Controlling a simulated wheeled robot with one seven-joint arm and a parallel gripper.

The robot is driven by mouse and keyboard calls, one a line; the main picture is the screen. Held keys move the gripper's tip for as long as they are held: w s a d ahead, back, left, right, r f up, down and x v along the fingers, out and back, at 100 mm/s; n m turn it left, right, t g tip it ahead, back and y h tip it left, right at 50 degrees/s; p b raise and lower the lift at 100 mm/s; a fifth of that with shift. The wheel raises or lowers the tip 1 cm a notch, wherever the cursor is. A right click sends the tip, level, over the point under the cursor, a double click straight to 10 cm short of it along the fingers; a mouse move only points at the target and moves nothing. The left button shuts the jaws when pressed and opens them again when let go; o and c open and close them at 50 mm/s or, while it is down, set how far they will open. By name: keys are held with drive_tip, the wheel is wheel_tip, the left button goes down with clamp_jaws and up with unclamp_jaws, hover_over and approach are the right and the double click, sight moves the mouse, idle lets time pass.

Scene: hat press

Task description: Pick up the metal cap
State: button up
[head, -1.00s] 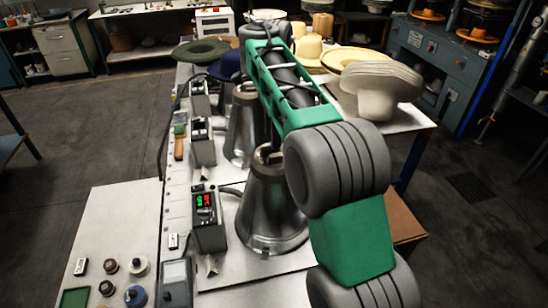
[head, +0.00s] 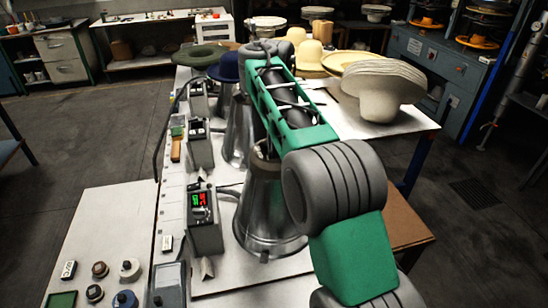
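No separate object is clearly recognisable as the metal cap. The candidates are the shiny cone-shaped metal bodies in a row on the bench. The nearest metal cone (head: 266,215) stands upright, its top partly behind my green arm. A second metal cone (head: 237,145) stands behind it, also partly covered by my arm. My arm reaches forward from the lower right over this row, with its grey far end near the blue hat. My gripper is hidden beyond the arm, so its fingers and anything between them do not show.
Control boxes (head: 204,222) line the bench left of the cones. A green hat (head: 200,55) and a blue hat (head: 226,68) sit at the far end. Stacked pale hats (head: 380,88) stand on the right table. Knobs (head: 124,299) are on the front-left panel. The floor at left is clear.

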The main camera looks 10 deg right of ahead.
clamp_jaws()
idle(0.8)
drive_tip(key=shift+r, duration=0.1)
